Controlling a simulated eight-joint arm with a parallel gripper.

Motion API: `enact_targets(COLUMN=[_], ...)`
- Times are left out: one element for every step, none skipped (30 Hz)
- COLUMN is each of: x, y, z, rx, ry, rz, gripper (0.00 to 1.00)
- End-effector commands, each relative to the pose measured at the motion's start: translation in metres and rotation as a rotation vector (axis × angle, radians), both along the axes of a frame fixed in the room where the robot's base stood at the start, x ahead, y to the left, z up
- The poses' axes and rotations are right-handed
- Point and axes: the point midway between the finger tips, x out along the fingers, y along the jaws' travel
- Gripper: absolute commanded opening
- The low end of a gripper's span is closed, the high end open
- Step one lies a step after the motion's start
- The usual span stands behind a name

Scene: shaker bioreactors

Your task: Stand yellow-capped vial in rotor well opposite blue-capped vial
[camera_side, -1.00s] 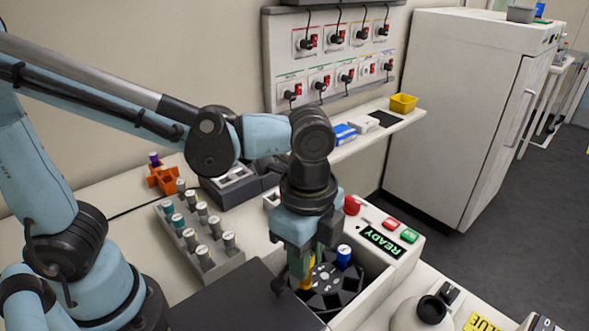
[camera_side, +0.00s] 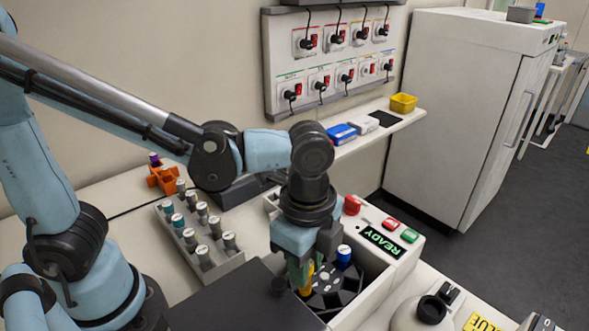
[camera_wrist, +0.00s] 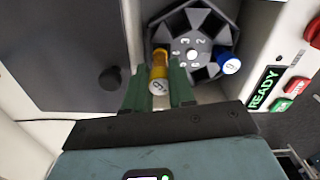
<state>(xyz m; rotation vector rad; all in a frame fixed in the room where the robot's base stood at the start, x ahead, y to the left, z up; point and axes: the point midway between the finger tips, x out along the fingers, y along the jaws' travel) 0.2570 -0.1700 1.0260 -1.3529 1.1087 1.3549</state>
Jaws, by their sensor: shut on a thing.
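The yellow-capped vial (camera_wrist: 159,75) is held between the green fingers of my gripper (camera_wrist: 160,90), which is shut on it. It also shows in the side view (camera_side: 306,280), at the near-left edge of the dark rotor (camera_side: 335,290). In the wrist view the vial overlaps the rim of the rotor (camera_wrist: 190,22). Whether its lower end is inside a well is hidden. The blue-capped vial (camera_wrist: 229,64) stands in a rotor well on the right in the wrist view. In the side view the blue cap (camera_side: 344,254) is just right of my gripper (camera_side: 303,275).
The white centrifuge housing (camera_side: 375,275) surrounds the rotor, with a READY display (camera_side: 382,242) and buttons. Its dark lid (camera_side: 225,300) lies left of the opening. A grey rack (camera_side: 205,250) of several vials and an orange holder (camera_side: 164,179) stand further left.

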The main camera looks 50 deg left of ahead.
Motion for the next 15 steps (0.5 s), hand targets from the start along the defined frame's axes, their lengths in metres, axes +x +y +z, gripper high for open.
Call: enact_targets(x=[0.0000, 0.0000, 0.0000, 0.0000, 0.0000, 0.0001, 0.0001, 0.0001, 0.0001, 0.0001, 0.0001, 0.0001, 0.0001, 0.0001, 0.0000], y=[0.0000, 0.0000, 0.0000, 0.0000, 0.0000, -0.0001, -0.0001, -0.0001, -0.0001, -0.0001, -0.0001, -0.0001, -0.0001, -0.0001, -0.0001], z=[-0.0001, -0.0003, -0.0005, -0.0008, -0.0011, -0.0016, -0.0019, -0.0023, -0.0029, -0.0033, -0.0037, -0.0043, -0.0047, -0.0051, -0.0057], rx=[0.000, 0.000, 0.000, 0.000, 0.000, 0.000, 0.000, 0.000, 0.000, 0.000, 0.000, 0.000, 0.000, 0.000, 0.000], ry=[0.000, 0.000, 0.000, 0.000, 0.000, 0.000, 0.000, 0.000, 0.000, 0.000, 0.000, 0.000, 0.000, 0.000, 0.000], rz=[0.000, 0.000, 0.000, 0.000, 0.000, 0.000, 0.000, 0.000, 0.000, 0.000, 0.000, 0.000, 0.000, 0.000, 0.000], gripper=[0.07, 0.07, 0.07, 0.07, 0.07, 0.07, 0.07, 0.07, 0.07, 0.07, 0.07, 0.07, 0.07, 0.07, 0.07])
